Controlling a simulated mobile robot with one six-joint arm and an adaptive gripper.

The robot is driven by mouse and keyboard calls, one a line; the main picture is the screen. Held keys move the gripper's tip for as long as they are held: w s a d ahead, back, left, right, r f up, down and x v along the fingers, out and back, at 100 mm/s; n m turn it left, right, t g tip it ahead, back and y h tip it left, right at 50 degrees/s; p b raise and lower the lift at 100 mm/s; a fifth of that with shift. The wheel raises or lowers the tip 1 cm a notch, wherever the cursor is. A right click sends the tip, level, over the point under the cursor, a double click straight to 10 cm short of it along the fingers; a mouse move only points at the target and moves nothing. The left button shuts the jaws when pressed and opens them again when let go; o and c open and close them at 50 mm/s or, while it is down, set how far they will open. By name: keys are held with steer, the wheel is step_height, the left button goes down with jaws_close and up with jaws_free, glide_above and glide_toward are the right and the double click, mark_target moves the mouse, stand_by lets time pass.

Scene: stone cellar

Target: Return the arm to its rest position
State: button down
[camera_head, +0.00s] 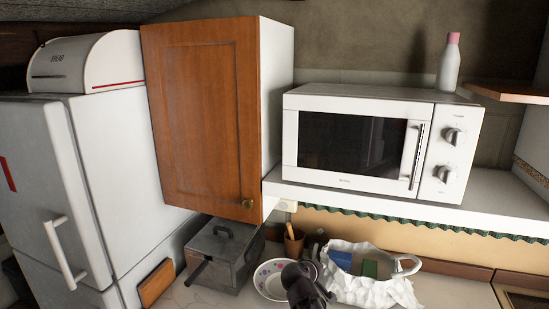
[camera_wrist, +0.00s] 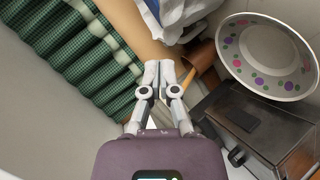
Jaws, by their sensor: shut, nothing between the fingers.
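My gripper (camera_wrist: 158,72) shows in the wrist view with its two pale fingertips together and nothing between them. It is in front of a brown pot (camera_wrist: 203,64) holding a wooden utensil; I cannot tell whether they touch. In the head view a dark part of my arm (camera_head: 306,286) shows at the bottom middle, in front of the bowl and the white bag. The fingertips cannot be made out there.
A patterned bowl (camera_head: 270,281), grey metal box (camera_head: 222,262), brown pot (camera_head: 293,242) and crumpled white bag (camera_head: 372,290) crowd the counter. Above are a microwave (camera_head: 355,142) on a white shelf (camera_head: 420,205) and a wooden cupboard (camera_head: 203,110). A green checked curtain (camera_wrist: 75,55) hangs close by.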

steer(key=s+d+f+m+g+y+b, duration=0.1)
steer(key=s+f+m+g+y, duration=0.2)
steer(key=s+f+g, duration=0.2)
steer(key=s+d+f+m+g+y+b, duration=0.1)
steer(key=s+f+m+g+y, duration=0.2)
steer(key=s, duration=0.8)
step_height(320, 180, down, 4)
steer(key=shift+d+r+g+y, duration=0.15)
steer(key=shift+d+g+y, duration=0.25)
steer(key=shift+g, duration=0.6)
steer(key=shift+a, duration=0.1)
